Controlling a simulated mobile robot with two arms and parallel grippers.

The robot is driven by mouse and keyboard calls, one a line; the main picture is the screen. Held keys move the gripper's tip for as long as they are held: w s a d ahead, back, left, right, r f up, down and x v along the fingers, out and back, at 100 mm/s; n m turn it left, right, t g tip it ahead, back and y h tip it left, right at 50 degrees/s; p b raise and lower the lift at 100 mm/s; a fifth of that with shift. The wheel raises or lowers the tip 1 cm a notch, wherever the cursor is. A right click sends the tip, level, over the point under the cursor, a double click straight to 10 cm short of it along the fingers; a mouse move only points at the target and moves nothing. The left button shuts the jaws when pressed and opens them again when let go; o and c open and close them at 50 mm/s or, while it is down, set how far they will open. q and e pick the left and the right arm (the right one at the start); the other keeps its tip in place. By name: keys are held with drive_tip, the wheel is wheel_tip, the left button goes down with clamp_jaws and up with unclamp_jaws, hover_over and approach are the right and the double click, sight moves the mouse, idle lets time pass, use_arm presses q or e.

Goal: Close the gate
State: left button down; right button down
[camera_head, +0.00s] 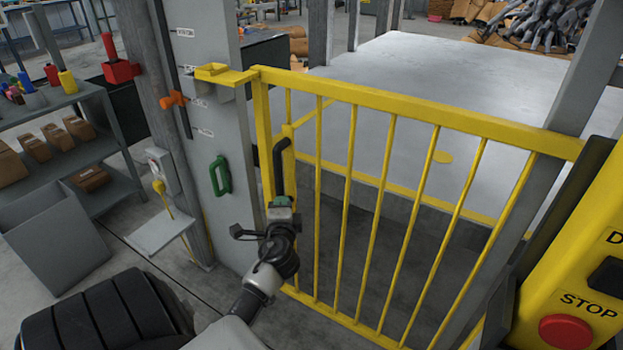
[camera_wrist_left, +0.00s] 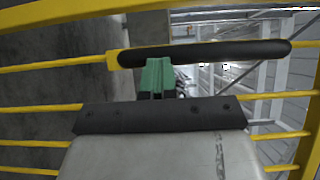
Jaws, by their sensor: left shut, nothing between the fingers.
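The yellow barred gate (camera_head: 370,101) spans the middle of the head view, and its bars also show in the wrist view (camera_wrist_left: 50,107). Its left end is beside the grey post panel, where a yellow latch piece (camera_head: 225,74) sits level with the top rail. Whether the latch is engaged I cannot tell. The gate's black upright handle (camera_head: 281,165) also lies across the wrist view (camera_wrist_left: 200,53). My left gripper (camera_head: 280,203), with green fingertips (camera_wrist_left: 157,76), is shut and empty at the handle's lower end in the head view. Contact is unclear. My right gripper is out of view.
A green handle (camera_head: 220,175) and an orange knob (camera_head: 173,100) are on the post panel. A yellow control box with a red STOP button (camera_head: 565,332) stands at right. A shelf with boxes (camera_head: 85,130) is at left. A grey platform (camera_head: 420,80) lies behind the gate.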

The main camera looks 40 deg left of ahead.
use_arm(q)
drive_tip(key=s+a, duration=0.1)
drive_tip(key=a, duration=0.5)
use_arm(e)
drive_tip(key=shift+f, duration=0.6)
